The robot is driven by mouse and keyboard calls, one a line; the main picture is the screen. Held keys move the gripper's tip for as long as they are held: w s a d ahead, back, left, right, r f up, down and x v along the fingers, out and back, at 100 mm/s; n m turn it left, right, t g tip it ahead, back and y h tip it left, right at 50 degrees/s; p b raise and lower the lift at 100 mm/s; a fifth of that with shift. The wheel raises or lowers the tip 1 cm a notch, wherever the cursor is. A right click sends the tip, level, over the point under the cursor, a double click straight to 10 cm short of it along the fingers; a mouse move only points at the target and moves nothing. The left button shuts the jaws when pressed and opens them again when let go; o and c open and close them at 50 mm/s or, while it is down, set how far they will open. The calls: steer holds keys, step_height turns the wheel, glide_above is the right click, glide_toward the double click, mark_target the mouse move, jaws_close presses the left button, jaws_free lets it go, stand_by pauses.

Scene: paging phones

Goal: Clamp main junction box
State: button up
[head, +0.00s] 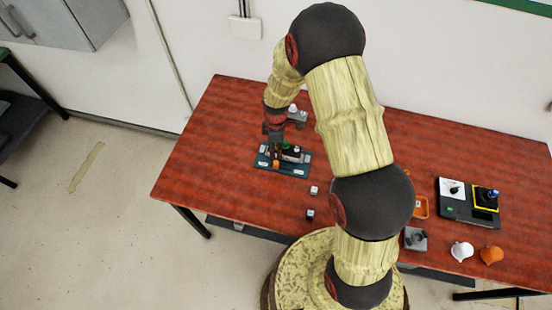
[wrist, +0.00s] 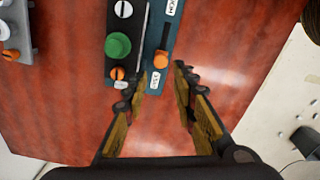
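A teal plate (head: 268,152) lies on the table under my gripper, with a black box (head: 292,153) mounted on it. In the wrist view the black box (wrist: 127,18) carries a big green button and slotted white and orange round parts. Beside it, the teal plate (wrist: 152,30) bears white labels, a black bar and an orange knob (wrist: 161,60). I cannot tell for certain which part is the main junction box. My gripper (wrist: 160,80) is open and empty, its fingertips just short of the orange knob. In the head view my gripper (head: 274,147) partly covers the plate.
A grey device (wrist: 14,30) stands left of the plate. Small blocks (head: 314,190) lie in front. At the right are a black control panel (head: 465,203), an orange tray (head: 420,208), a grey block (head: 415,239) and white (head: 461,250) and orange (head: 491,255) pieces. The table's left end is clear.

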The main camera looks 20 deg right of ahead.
mark_target(276, 162)
steer(key=shift+f, duration=3.85)
steer(key=c, duration=0.3)
steer(key=c, duration=0.4)
jaws_close()
